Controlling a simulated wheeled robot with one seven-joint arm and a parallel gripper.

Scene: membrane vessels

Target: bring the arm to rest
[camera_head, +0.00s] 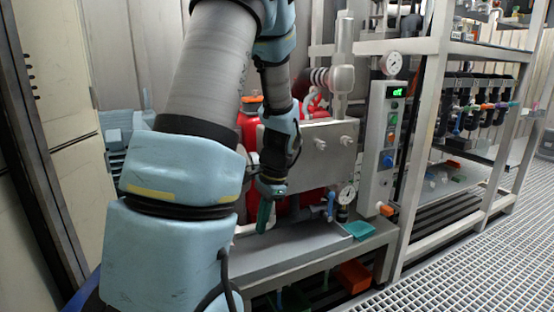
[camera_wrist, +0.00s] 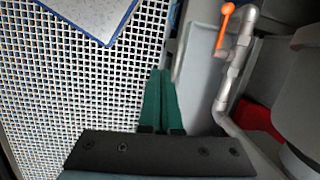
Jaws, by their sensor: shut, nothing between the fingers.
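My gripper (camera_head: 264,216) hangs at the end of my bent arm in the head view, pointing down in front of the red vessels and above the grey bench. In the wrist view its two green fingers (camera_wrist: 161,100) lie side by side, shut with nothing between them. My arm's large blue and grey links fill the left and middle of the head view and hide part of what is behind.
A grey bench (camera_head: 280,260) stands below my gripper. A control panel (camera_head: 384,140) and a shelf rack (camera_head: 425,130) stand to the right. An orange-handled pipe (camera_wrist: 235,60) shows in the wrist view. The grating floor (camera_head: 460,265) at right is clear.

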